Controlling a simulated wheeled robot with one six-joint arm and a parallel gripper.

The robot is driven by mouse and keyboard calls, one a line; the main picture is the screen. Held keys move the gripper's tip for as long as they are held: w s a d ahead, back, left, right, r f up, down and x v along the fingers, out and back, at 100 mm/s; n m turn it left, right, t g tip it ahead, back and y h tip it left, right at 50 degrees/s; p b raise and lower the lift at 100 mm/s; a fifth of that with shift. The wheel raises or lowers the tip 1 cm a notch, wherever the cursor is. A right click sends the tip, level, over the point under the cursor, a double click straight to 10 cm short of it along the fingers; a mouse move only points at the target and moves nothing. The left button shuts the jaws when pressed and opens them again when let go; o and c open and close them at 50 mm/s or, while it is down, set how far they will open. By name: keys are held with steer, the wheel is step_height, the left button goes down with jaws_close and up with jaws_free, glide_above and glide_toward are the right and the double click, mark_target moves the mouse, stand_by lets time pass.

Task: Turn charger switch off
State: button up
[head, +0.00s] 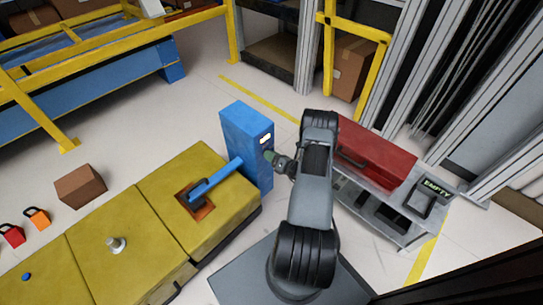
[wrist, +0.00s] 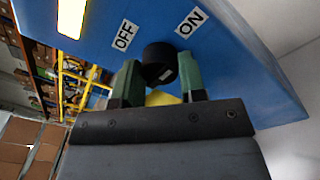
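A blue charger post (head: 246,135) stands behind the yellow blocks. In the wrist view its blue face (wrist: 235,65) carries an OFF label (wrist: 125,35) at left and an ON label (wrist: 190,22) at right. A round black switch knob (wrist: 158,55) sits just below and between the labels. My gripper (head: 270,156) is at the post's face, and its green fingers (wrist: 158,70) stand apart on either side of the knob. I cannot tell whether they touch it. The knob's pointing direction is unclear. In the head view the knob is hidden.
A yellow block (head: 205,160) with a blue lever (head: 215,180) stands left of the post. A red toolbox (head: 375,150) sits on a grey cart (head: 385,220) at right, close to my arm. A brown box (head: 80,186) and padlocks (head: 37,218) lie at left.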

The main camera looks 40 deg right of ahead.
steer(key=c, duration=0.4)
steer(key=shift+a+n+h+b, duration=0.2)
steer(key=shift+n+b, duration=0.6)
steer(key=shift+n, duration=2)
steer(key=shift+d+n+h+b, duration=0.2)
steer(key=shift+n+b, duration=0.55)
steer(key=shift+n, duration=2.05)
steer(key=shift+a+n+h+b, duration=0.1)
steer(key=shift+n+h+b, duration=0.45)
steer(key=shift+n, duration=2.25)
steer(key=shift+r+y+b, duration=0.1)
steer(key=shift+y+b, duration=0.15)
steer(key=shift+b, duration=0.05)
steer(key=o, duration=0.9)
